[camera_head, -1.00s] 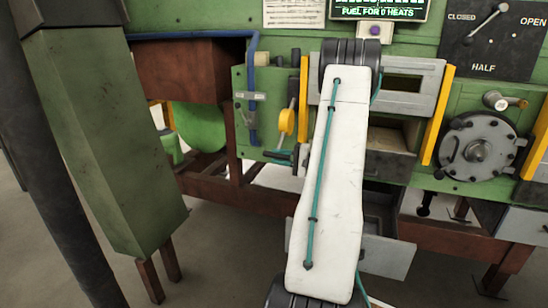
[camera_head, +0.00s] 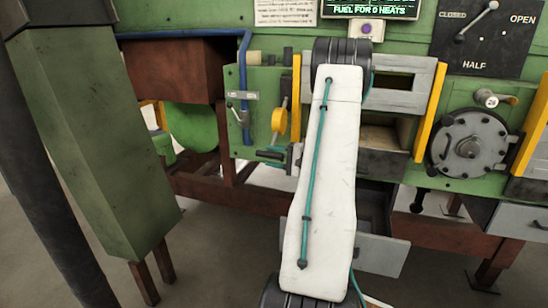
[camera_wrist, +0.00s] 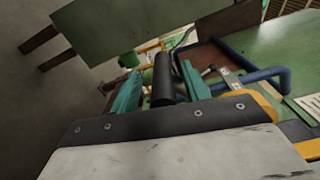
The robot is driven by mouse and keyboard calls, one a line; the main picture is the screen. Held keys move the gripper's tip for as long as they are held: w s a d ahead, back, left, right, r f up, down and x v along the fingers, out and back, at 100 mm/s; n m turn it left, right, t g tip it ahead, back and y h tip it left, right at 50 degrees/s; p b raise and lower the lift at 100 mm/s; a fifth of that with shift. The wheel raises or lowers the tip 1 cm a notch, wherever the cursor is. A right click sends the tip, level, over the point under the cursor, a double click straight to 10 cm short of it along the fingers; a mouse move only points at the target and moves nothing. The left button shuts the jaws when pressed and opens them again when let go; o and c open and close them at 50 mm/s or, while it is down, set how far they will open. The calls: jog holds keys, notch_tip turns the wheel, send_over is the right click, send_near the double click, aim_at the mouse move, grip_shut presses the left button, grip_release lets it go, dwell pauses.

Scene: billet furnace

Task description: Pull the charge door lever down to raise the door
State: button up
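In the wrist view my gripper (camera_wrist: 160,88) shows two teal fingers standing apart, with a black cylindrical handle (camera_wrist: 164,78) between them. Gaps show on both sides of the handle, so the fingers do not look closed on it. I take this handle for the charge door lever's grip. In the head view a dark bar (camera_head: 270,155) sticks out left of my arm, low on the green panel; I cannot tell handle from finger there. The grey slotted door (camera_head: 406,82) is partly behind my white arm, between yellow rails. An opening (camera_head: 385,135) shows below it.
A yellow weight (camera_head: 279,122) on a rod is just above the bar. A blue pipe (camera_head: 244,90) and a brown box (camera_head: 175,70) are to the left. A green post (camera_head: 95,140) stands at the far left. A round grey hatch (camera_head: 468,147) is to the right.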

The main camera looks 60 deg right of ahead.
jog(key=v, duration=0.7)
jog(key=shift+s, duration=0.4)
jog(key=shift+w, duration=0.1)
jog(key=w+a+r+n+g+y, duration=0.2)
jog(key=w+a+r+n+g, duration=0.15)
jog(key=a, duration=0.65)
jog(key=w+a+r+n+g+y, duration=0.2)
jog(key=w+a+r+g, duration=0.15)
jog(key=a, duration=0.65)
jog(key=w+a+r+n+g+y, duration=0.3)
jog(key=a+r+g, duration=0.1)
jog(key=a, duration=0.6)
jog(key=s+a+r+n+g+h, duration=0.1)
jog(key=s+a+n+g+h, duration=0.2)
jog(key=s+a, duration=0.5)
jog(key=s+a+r+n+g+h, duration=0.1)
jog(key=s+a+n+g+h, duration=0.25)
jog(key=a, duration=0.85)
jog(key=s+a+n+t+h, duration=0.1)
jog(key=s+h, duration=0.3)
jog(key=s, duration=0.4)
jog(key=shift+a+n, duration=0.3)
jog(key=shift+n, duration=0.2)
